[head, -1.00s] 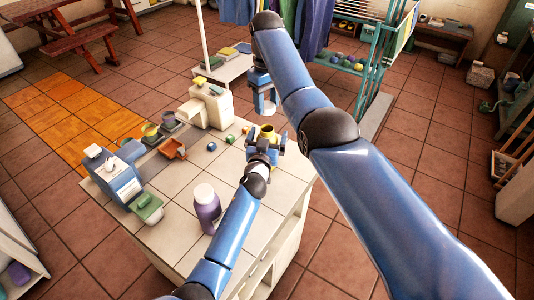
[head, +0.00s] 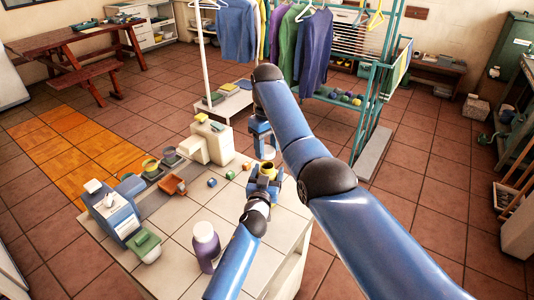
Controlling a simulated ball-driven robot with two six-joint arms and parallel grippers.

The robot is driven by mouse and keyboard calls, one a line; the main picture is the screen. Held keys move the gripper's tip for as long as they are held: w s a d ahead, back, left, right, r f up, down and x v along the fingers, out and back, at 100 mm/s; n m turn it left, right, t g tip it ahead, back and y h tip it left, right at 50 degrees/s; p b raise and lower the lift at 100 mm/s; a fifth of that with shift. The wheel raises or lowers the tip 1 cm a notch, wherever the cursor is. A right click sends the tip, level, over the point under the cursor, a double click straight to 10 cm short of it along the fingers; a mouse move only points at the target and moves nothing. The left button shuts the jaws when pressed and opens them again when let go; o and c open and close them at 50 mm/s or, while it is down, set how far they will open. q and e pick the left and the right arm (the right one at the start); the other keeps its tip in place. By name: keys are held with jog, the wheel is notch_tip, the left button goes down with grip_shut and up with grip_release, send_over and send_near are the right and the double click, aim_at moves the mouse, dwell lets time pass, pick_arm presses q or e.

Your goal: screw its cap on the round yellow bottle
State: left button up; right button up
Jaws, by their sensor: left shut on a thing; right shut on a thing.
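The round yellow bottle (head: 267,167) stands upright at the right side of the tiled counter, its open dark mouth facing up. My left gripper (head: 266,182) is shut around its body from the front, hiding the lower part. My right gripper (head: 266,150) points down just above the bottle's mouth, shut on a small greyish thing that looks like the cap (head: 269,153). A small gap seems to remain between it and the bottle; the fingers partly hide it.
On the counter (head: 190,215) stand a purple bottle with a pale lid (head: 206,248), an orange scoop-like container (head: 173,186), several small blocks, and a blue-white dispenser (head: 112,213). A beige box (head: 211,143) stands at the back. A clothes rack is behind.

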jog(key=shift+f, duration=1.2)
jog(key=shift+f, duration=0.1)
jog(key=shift+f, duration=0.8)
jog(key=shift+f, duration=0.55)
